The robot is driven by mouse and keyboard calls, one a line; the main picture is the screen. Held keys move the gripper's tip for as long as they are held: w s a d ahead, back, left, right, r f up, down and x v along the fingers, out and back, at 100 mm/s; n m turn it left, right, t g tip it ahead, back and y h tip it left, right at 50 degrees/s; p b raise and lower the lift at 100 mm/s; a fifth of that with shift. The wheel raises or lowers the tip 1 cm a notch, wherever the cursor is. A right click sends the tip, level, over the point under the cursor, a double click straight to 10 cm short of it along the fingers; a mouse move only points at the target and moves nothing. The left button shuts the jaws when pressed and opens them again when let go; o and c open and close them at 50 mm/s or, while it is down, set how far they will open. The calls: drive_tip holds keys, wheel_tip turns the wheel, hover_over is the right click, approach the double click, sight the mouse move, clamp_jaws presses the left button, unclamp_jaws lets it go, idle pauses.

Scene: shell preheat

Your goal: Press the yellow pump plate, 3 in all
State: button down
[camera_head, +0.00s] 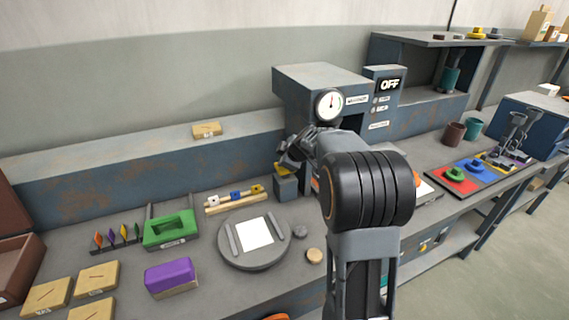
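A yellow plate (281,171) shows in a small sliver on top of a dark grey block (286,188), in front of the machine. My gripper (285,163) is at the end of my arm, right above and beside the yellow plate, and covers most of it. I cannot tell whether the gripper touches the plate or how far the plate is pressed. The gripper's fingers are small and dark here, and their opening does not show clearly.
The blue-grey machine (305,80) stands behind, with a round gauge (329,105) and an OFF display (390,84). A round turntable (232,252), a purple block (170,276), a green tray (170,230) and a peg rail (236,200) lie left. My arm hides the bench's middle.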

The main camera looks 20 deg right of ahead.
drive_tip(key=shift+f+b, duration=0.85)
drive_tip(key=shift+b, duration=0.15)
idle(0.7)
drive_tip(key=shift+r, duration=0.15)
drive_tip(key=shift+r+p, duration=0.8)
drive_tip(key=shift+r, duration=1.2)
drive_tip(key=shift+r, duration=0.1)
wheel_tip(320, 180, up, 5)
drive_tip(key=shift+f+p, duration=0.1)
drive_tip(key=shift+p, duration=1)
